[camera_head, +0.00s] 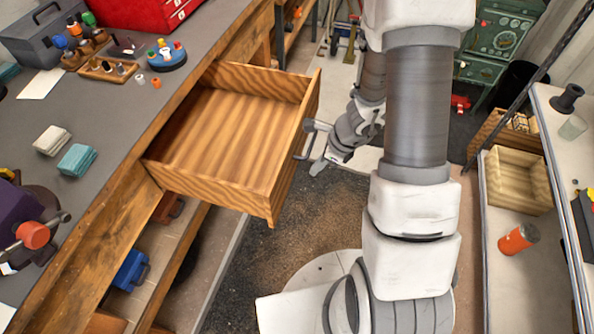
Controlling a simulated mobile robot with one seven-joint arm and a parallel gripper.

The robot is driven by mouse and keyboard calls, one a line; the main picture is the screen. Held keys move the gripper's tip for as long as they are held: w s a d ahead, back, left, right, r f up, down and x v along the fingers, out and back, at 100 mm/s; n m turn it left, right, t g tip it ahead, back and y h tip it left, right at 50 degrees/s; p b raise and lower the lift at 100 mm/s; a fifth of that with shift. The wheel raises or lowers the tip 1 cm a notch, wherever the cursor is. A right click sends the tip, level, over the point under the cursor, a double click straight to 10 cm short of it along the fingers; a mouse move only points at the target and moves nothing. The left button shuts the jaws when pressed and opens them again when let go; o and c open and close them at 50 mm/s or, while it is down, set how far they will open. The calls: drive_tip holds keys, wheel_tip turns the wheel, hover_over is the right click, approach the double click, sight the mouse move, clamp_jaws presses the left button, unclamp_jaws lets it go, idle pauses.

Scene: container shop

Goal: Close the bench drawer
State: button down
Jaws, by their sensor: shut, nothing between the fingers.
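The wooden bench drawer (225,125) is pulled well out from the workbench (105,150) on the left. It looks empty, with a bare striped wood floor. Its front panel (292,165) faces right, towards me, and is seen nearly edge-on. A grey handle (305,142) sticks out from the middle of that panel. My gripper (319,166) is shut and empty just right of the front panel, beside the handle. I cannot tell whether it touches the handle. The fingertips are small and partly merge with the handle in this view.
The bench top holds a toolbox (45,35), a red case (140,12), sponges (77,160) and a vise (35,235). A blue box (130,270) sits on the shelf below. Shelving with a wooden crate (518,180) stands right. Dark floor matting (275,250) lies clear beneath the drawer.

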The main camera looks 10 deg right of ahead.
drive_tip(key=w+a+f, duration=0.2)
drive_tip(key=a+f, duration=0.1)
drive_tip(key=a, duration=0.1)
drive_tip(key=shift+w+a, duration=0.3)
